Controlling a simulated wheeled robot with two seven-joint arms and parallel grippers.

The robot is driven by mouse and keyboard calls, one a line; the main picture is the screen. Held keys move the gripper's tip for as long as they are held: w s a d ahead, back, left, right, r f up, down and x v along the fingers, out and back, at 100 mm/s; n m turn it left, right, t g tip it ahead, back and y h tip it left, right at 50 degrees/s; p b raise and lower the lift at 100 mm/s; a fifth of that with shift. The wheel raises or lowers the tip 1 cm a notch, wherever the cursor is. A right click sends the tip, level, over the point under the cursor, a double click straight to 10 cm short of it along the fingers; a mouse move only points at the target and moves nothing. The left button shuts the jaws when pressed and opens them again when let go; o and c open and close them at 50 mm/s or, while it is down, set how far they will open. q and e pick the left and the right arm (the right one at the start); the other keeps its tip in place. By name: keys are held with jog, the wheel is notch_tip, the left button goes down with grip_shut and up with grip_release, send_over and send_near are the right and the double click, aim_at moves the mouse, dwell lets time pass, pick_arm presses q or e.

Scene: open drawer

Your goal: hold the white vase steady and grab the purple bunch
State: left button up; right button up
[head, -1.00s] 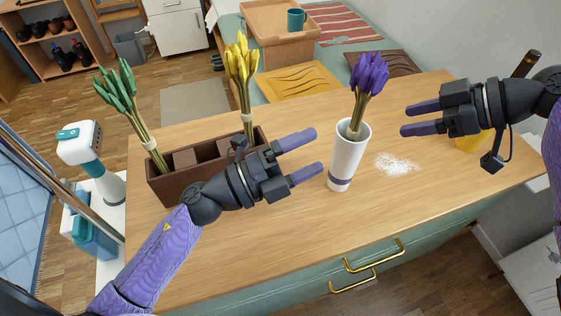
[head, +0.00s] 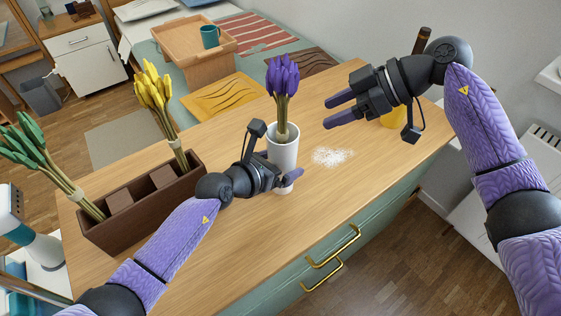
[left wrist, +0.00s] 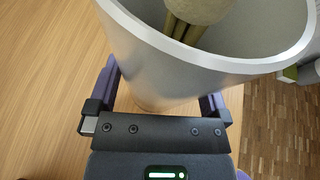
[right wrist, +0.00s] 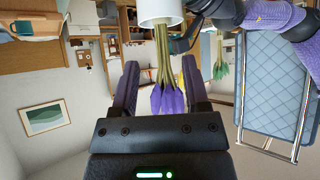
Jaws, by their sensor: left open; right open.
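The white vase (head: 283,157) stands upright on the wooden counter, with the purple bunch (head: 284,76) standing in it. My left gripper (head: 284,178) is open, low at the vase. In the left wrist view the vase (left wrist: 190,62) is between its two fingers; I cannot tell whether they touch it. The bunch's stems (left wrist: 183,28) show inside the rim. My right gripper (head: 326,112) is open and empty, to the right of the bunch, its fingers pointing left. In the right wrist view the purple bunch (right wrist: 167,98) appears upside down beyond the fingers, in line with the gap.
A brown planter box (head: 140,212) with yellow flowers (head: 155,92) and green flowers (head: 30,148) stands left of the vase. White powder (head: 332,156) lies right of the vase. A yellow object (head: 393,117) is behind my right gripper. Gold handles (head: 333,246) are on the counter's front.

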pick_arm(q)
jog(key=shift+w+d+f, duration=0.1)
jog(key=shift+w+d, duration=0.05)
jog(key=c, duration=1.3)
jog(key=shift+c, duration=0.2)
pick_arm(e)
jog(key=shift+o, duration=0.3)
